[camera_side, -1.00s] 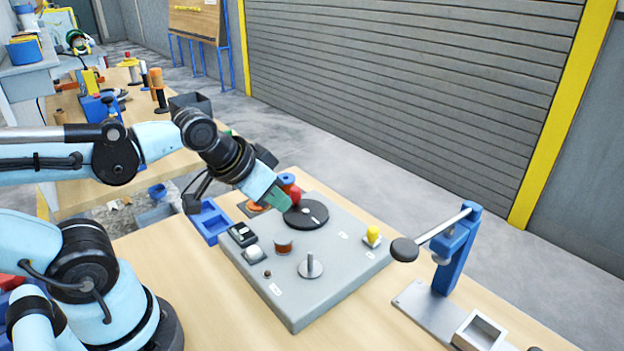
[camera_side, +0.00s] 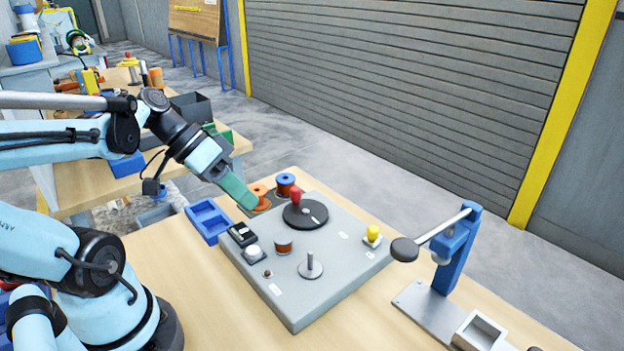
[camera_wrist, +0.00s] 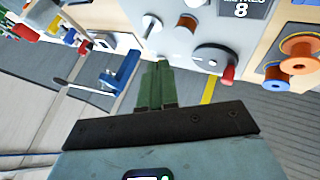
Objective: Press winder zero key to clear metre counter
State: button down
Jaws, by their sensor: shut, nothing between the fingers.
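The grey winder box (camera_side: 330,290) lies on the bench. Near its left edge is the black counter display (camera_side: 242,234), reading 8 under "METRES" in the wrist view (camera_wrist: 242,9). A white round key (camera_side: 254,252) sits beside the counter; a yellow key (camera_side: 373,234) sits at the far right. I cannot read which is the zero key. My gripper (camera_side: 250,205), with green fingers, is shut and empty. It hangs above the box's back-left side, above and behind the counter, apart from both keys. In the wrist view its fingers (camera_wrist: 157,65) point towards the box.
The box carries a black crank disc (camera_side: 313,220) with a red knob (camera_side: 295,192), a copper bobbin (camera_side: 283,247) and an upright metal spindle (camera_side: 311,262). Orange (camera_side: 259,194) and blue (camera_side: 285,182) spools stand behind. A blue tray (camera_side: 206,222) is left; a blue lever stand (camera_side: 455,250) is right.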

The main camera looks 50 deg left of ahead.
aim_at(248, 248)
jog(key=shift+s+a+r+h, duration=0.15)
jog(key=shift+r+h, duration=0.15)
jog(key=shift+r, duration=0.2)
jog(key=shift+f, duration=0.2)
jog(key=shift+f, duration=4.25)
jog(key=shift+f, duration=0.4)
jog(key=shift+f, duration=0.45)
jog(key=shift+r, duration=0.9)
